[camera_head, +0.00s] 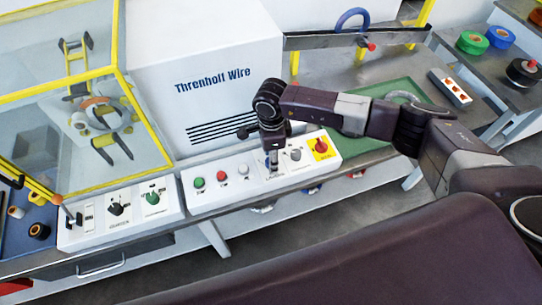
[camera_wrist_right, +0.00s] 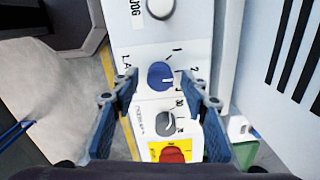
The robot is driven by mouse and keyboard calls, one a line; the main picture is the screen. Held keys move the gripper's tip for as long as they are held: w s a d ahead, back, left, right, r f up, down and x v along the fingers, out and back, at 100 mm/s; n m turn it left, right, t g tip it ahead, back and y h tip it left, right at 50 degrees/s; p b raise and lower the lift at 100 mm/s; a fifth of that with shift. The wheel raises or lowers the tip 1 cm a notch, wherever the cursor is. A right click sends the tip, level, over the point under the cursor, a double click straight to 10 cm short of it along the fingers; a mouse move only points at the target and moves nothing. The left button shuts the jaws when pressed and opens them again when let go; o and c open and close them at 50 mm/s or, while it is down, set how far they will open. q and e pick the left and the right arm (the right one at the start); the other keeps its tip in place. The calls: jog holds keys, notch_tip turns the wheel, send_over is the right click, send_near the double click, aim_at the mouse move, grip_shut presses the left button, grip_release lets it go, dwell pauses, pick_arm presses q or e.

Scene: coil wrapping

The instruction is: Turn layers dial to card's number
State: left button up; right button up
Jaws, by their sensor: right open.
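The layers dial (camera_wrist_right: 160,75) is a round blue knob on the white control panel (camera_head: 325,165). In the right wrist view, it sits between the fingertips of my right gripper (camera_wrist_right: 158,82), with numbers printed around it and a partly covered label. The gripper is open, one finger on each side of the dial. I cannot tell whether either finger touches it, or which number its pale mark points to. In the head view, my right gripper (camera_head: 272,168) points down at the panel and mostly hides the dial. I cannot make out a number card. My left gripper is out of view.
Green (camera_head: 199,182), red (camera_head: 221,177) and white (camera_head: 243,171) buttons line the panel. The white machine housing (camera_head: 205,75) rises behind it. A yellow-framed guard (camera_head: 120,75) stands left.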

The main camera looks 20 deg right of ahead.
jog(key=shift+c, duration=0.3)
grip_shut()
jog(key=shift+f+m+b, duration=0.1)
jog(key=shift+m+b, duration=0.85)
jog(key=shift+m, duration=0.05)
jog(key=m+b, duration=0.2)
jog(key=m, duration=0.1)
jog(key=shift+m, duration=0.3)
jog(key=m+b, duration=0.2)
jog(key=m, duration=0.1)
jog(key=shift+m+b, duration=0.8)
jog(key=shift+m, duration=0.9)
